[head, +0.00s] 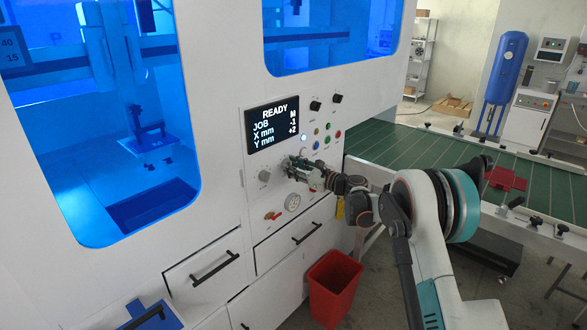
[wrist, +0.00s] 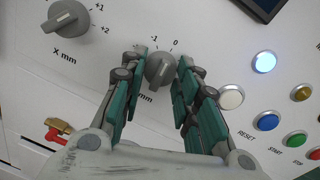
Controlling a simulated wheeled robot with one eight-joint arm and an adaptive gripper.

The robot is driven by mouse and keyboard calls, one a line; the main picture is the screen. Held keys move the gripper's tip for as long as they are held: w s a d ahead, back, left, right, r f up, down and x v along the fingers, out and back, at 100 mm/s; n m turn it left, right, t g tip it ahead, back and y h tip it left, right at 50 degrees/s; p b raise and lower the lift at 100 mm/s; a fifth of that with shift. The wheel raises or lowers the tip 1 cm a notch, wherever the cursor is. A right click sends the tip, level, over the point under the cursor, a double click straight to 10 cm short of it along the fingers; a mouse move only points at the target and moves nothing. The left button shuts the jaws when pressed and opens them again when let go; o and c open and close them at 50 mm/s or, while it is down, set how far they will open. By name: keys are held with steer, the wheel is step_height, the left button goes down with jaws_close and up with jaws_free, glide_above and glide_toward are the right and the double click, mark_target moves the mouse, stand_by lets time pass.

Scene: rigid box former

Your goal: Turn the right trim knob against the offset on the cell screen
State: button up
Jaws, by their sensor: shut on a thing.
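The cell screen (head: 272,123) reads READY, with a JOB line, X mm -1 and Y mm +2. In the wrist view the right trim knob (wrist: 159,69) is grey and round with a raised grip bar. My gripper (wrist: 162,62) is shut on it, with one green-padded finger on each side. Marks -1 and 0 show above the knob; its name is partly covered, leaving only "mm". The left knob, X mm (wrist: 68,18), stands apart to the left with +1 and +2 beside it. In the head view my gripper (head: 293,166) hides the right knob.
A lit white button (wrist: 264,63) and blue (wrist: 267,121), green (wrist: 296,139) and yellow buttons lie close right of my fingers. A red-handled valve (head: 273,215) and a round gauge (head: 293,202) sit below. A red bin (head: 333,288) stands under the panel.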

steer(key=n+h, duration=0.1)
steer(key=n, duration=1.3)
steer(key=shift+r+b, duration=0.1)
steer(key=shift+b, duration=0.3)
stand_by(0.4)
steer(key=o, duration=1.1)
steer(key=shift+s, duration=0.1)
steer(key=v, duration=1.2)
steer(key=shift+s+a, duration=0.1)
